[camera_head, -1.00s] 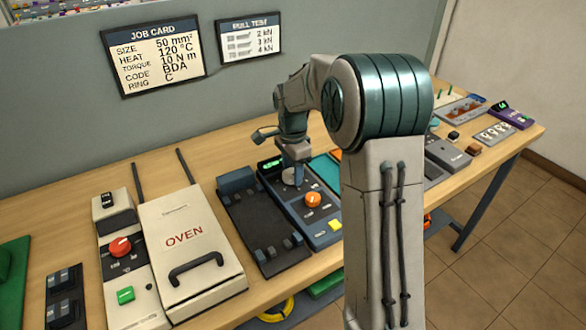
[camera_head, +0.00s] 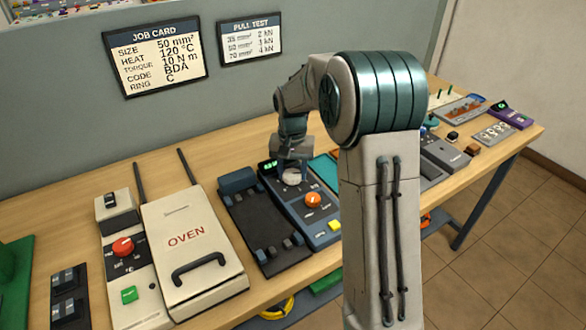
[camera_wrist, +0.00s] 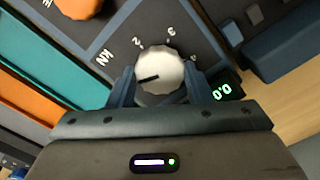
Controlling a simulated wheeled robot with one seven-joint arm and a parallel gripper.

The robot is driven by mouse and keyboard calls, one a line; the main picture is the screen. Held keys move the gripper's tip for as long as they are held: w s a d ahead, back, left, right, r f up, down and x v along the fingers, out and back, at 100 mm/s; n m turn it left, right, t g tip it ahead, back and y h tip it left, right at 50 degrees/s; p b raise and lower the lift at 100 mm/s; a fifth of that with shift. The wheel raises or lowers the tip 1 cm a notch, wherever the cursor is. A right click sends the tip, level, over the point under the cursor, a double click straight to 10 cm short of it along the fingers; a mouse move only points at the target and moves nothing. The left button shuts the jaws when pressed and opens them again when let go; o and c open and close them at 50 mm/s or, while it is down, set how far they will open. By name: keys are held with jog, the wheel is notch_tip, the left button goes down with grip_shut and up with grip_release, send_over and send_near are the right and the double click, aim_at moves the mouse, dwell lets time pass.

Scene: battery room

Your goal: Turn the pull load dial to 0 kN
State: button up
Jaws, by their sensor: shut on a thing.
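The pull load dial is a round white knob (camera_wrist: 163,68) with a dark pointer line. It sits on a dark blue-grey panel (camera_head: 322,229) marked kN, with 2, 3 and 4 legible around the knob. In the wrist view its pointer is toward the lower left, on the kN side. The green display (camera_wrist: 222,91) beside it reads 0.0. My gripper (camera_wrist: 160,88) is shut on the dial, one finger on each side. In the head view my gripper (camera_head: 292,168) hides part of the dial (camera_head: 292,178).
A dark clamp-like unit (camera_head: 262,222) and the oven (camera_head: 188,240) stand to the left. A pull test card (camera_head: 250,39) hangs on the wall behind.

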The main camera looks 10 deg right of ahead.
aim_at(292, 174)
jog(key=n, duration=0.5)
jog(key=shift+w+r+n+p, duration=0.1)
jog(key=shift+n+p, duration=0.2)
jog(key=shift+p, duration=0.05)
jog(key=n, duration=0.4)
jog(key=shift+n+p, duration=0.35)
jog(key=shift+n, duration=0.05)
jog(key=shift+a, duration=0.1)
jog(key=o, duration=1)
notch_tip(292, 174, up, 14)
jog(key=shift+f, duration=0.15)
